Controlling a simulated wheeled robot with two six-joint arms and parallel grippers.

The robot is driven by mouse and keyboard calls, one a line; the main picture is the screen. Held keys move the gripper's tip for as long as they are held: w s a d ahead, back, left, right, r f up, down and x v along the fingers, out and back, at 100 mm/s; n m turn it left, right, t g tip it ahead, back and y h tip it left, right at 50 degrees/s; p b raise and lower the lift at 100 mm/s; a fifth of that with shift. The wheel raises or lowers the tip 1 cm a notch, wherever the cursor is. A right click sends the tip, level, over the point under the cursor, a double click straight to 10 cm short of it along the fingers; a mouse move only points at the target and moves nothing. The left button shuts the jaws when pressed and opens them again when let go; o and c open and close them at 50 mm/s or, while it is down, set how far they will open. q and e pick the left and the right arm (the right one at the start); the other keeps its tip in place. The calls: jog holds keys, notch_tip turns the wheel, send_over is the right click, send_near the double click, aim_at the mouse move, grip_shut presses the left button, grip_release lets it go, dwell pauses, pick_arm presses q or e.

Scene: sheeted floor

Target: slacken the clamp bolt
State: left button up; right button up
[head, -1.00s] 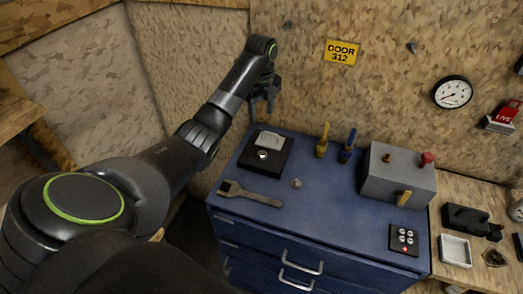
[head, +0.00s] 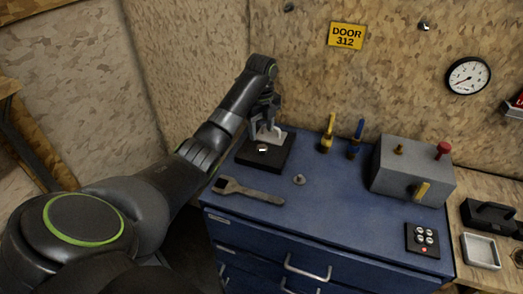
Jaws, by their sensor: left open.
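The clamp is a black square block (head: 276,160) with a pale plate (head: 274,134) at its back, on the left rear of the blue cabinet top. A small bright bolt head (head: 262,149), which looks like the clamp bolt, sits on the block. My left gripper (head: 264,124) is open and points down just above and behind the bolt, over the pale plate. I cannot tell whether its fingers touch the plate. A grey open-ended wrench (head: 250,191) lies in front of the clamp. My right gripper is out of view.
On the blue cabinet (head: 330,225) stand a yellow-handled tool (head: 328,132), a blue-handled tool (head: 356,139), a small metal knob (head: 299,180), a grey box (head: 410,171) with a red knob, and a black button pad (head: 422,240). The middle front of the top is clear.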

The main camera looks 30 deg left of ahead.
aim_at(262, 146)
pick_arm(q)
notch_tip(262, 146, down, 4)
jog(key=shift+f+p, duration=0.2)
jog(key=shift+p, duration=0.55)
jog(key=shift+f, duration=0.8)
jog(key=c, duration=1)
